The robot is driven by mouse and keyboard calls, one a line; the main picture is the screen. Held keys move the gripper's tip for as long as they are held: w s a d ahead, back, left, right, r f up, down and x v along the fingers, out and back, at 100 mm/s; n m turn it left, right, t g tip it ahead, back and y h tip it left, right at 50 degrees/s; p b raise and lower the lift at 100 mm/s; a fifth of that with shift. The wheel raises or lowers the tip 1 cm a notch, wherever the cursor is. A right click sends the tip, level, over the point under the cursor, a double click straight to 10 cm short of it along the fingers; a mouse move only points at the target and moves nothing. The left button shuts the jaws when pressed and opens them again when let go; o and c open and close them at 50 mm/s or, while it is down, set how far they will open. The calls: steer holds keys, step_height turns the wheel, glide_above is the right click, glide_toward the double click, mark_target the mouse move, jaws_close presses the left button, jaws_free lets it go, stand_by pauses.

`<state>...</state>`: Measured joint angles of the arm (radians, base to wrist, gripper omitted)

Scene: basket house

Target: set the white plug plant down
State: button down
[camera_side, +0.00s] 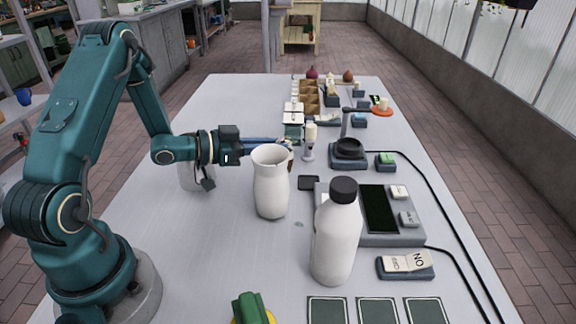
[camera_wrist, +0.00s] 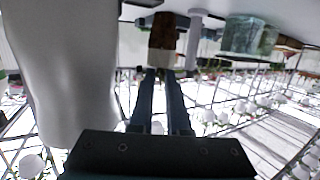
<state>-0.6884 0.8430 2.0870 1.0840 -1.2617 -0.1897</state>
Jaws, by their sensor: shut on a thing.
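My gripper (camera_side: 282,143) reaches in from the left over the table, just behind the white vase in the side view. In the wrist view its two blue fingers (camera_wrist: 161,72) are shut on the white plug plant (camera_wrist: 163,42), a small piece with a brown part and a pale band. In the side view only a small tan bit of the plug plant (camera_side: 290,152) shows past the vase rim, so I cannot tell whether it touches the table. The wrist picture looks upside down, with the tabletop along its upper edge.
The white vase (camera_side: 270,190) stands close to my gripper and fills the left of the wrist view (camera_wrist: 65,70). A white bottle (camera_side: 338,240) with a dark cap stands nearer. A white-topped post (camera_side: 309,142) and brown compartments (camera_side: 308,98) lie beyond. The table's left part is mostly clear.

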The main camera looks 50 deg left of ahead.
steer(key=shift+f, duration=1.2)
steer(key=shift+f, duration=0.2)
steer(key=c, duration=0.9)
jaws_free()
steer(key=shift+r, duration=0.1)
